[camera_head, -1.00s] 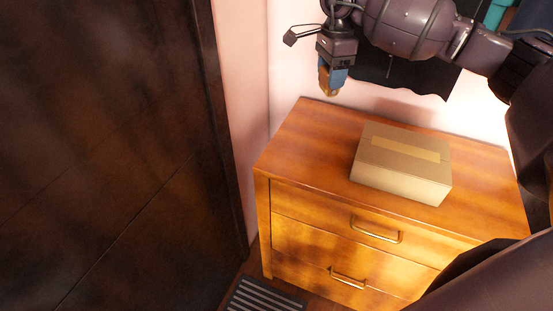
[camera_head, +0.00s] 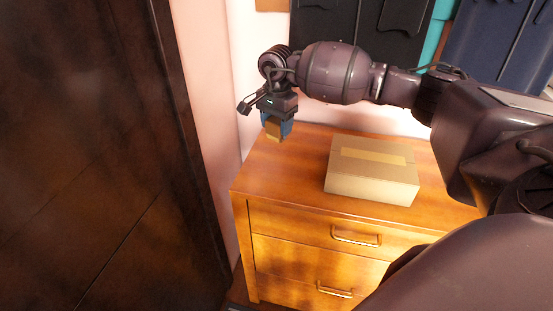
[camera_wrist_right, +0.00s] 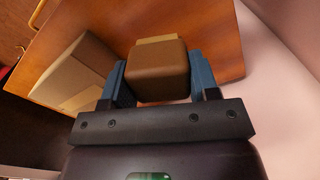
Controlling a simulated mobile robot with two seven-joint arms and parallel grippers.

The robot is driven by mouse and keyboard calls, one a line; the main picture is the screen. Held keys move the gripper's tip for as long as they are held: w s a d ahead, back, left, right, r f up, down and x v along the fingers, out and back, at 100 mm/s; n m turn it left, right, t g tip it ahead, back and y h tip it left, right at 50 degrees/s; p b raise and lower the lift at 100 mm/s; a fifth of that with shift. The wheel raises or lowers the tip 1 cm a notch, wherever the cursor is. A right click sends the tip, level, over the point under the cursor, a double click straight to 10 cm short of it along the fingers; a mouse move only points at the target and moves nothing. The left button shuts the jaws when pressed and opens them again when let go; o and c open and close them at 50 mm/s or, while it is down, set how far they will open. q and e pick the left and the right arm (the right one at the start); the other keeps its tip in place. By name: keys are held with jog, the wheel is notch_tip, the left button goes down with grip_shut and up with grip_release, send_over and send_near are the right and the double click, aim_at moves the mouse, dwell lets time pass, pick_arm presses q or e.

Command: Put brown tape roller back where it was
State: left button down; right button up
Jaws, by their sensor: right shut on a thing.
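The brown tape roller (camera_wrist_right: 158,72) is a rounded brown block with a tan end, held between the blue fingers of my right gripper in the right wrist view. The gap between roller and cabinet top is hard to judge. My left gripper is not in view.
A closed cardboard box (camera_head: 373,171) sits on the wooden cabinet (camera_head: 272,187), right of the gripper. The left part of the top is bare. A dark door panel (camera_head: 100,150) stands at the left.

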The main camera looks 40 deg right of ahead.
notch_tip(320, 180, down, 12)
jog(key=shift+r, duration=0.1)
dwell(0.5)
jog(key=o, duration=1)
